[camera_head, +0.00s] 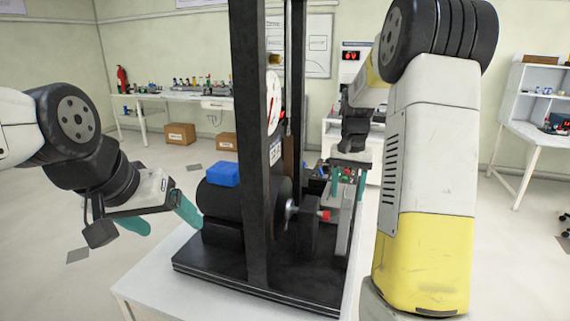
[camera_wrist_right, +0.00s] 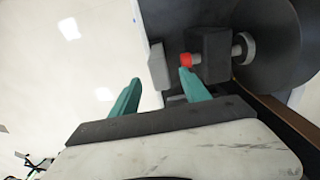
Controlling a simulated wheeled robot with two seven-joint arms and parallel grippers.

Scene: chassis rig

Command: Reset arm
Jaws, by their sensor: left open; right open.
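The black chassis rig (camera_head: 257,150) stands upright on a white table, with a black cylinder (camera_head: 228,203) at its left and a blue block (camera_head: 223,174) on top of that. A red-tipped shaft (camera_head: 324,215) points right from a dark block; the red tip also shows in the right wrist view (camera_wrist_right: 186,60). My left gripper (camera_head: 163,226) is open and empty, left of the cylinder. My right gripper (camera_head: 348,197) is open behind the rig's right side, above a grey plate (camera_head: 343,232). In the wrist view its open fingers (camera_wrist_right: 160,77) point toward the red-tipped block, with nothing visibly held.
The white table (camera_head: 150,290) has a bare front left corner. Cardboard boxes (camera_head: 180,133) sit on the floor under a rear workbench (camera_head: 150,97). A white shelf desk (camera_head: 535,135) stands at the right. The floor left of the rig is open.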

